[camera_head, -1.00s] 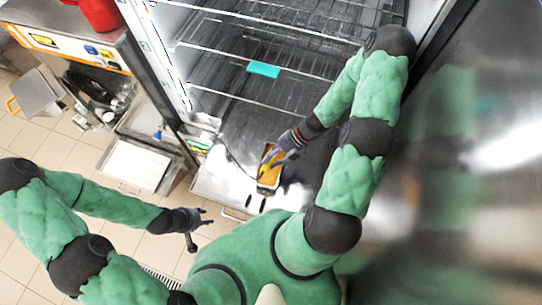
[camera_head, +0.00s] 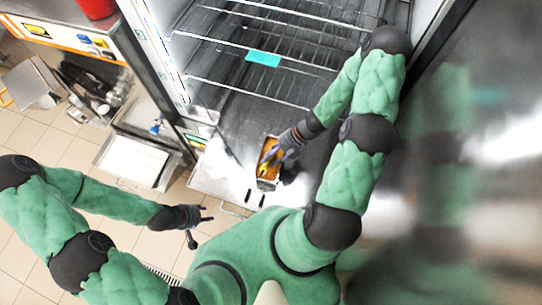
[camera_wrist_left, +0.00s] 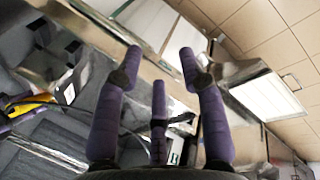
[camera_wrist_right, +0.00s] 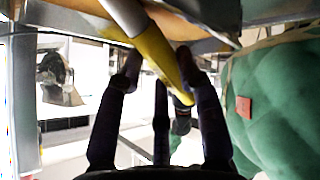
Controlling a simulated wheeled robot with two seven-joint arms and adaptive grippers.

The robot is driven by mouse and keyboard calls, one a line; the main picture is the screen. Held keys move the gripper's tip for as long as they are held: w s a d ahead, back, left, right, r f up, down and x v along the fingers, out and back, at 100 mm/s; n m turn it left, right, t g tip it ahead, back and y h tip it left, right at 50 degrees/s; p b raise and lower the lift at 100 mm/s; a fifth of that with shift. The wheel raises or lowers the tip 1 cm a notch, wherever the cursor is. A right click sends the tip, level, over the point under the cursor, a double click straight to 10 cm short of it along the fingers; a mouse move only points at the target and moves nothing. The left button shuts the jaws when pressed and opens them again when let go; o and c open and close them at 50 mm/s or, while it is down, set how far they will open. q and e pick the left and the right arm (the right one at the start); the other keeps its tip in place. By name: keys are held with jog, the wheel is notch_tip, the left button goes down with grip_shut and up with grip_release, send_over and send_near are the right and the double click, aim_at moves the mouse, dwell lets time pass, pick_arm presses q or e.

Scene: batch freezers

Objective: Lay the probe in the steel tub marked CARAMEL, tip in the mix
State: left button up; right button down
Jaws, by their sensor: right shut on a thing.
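A small steel tub (camera_head: 266,185) with an orange-brown mix stands on the steel ledge in front of the open cabinet in the head view. No marking on it is readable. My right gripper (camera_head: 283,151) is over the tub's right side, shut on the yellow probe. The probe (camera_wrist_right: 152,52), with a pale upper part and a yellow tapering part, crosses between the fingers in the right wrist view. I cannot tell whether its tip touches the mix. My left gripper (camera_head: 203,216) is open and empty, low over the floor, left of the ledge. Its spread fingers show in the left wrist view (camera_wrist_left: 160,75).
An open cabinet with wire shelves (camera_head: 260,40) stands behind the tub, with a teal card (camera_head: 263,59) on a shelf edge. A white-topped tray (camera_head: 133,160) and a counter with a red pot (camera_head: 97,7) are at left. A shiny steel door (camera_head: 470,190) borders the right.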

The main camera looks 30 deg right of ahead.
jog(key=c, duration=0.8)
grip_release()
jog(key=shift+o, duration=0.2)
notch_tip(320, 180, up, 10)
dwell(0.6)
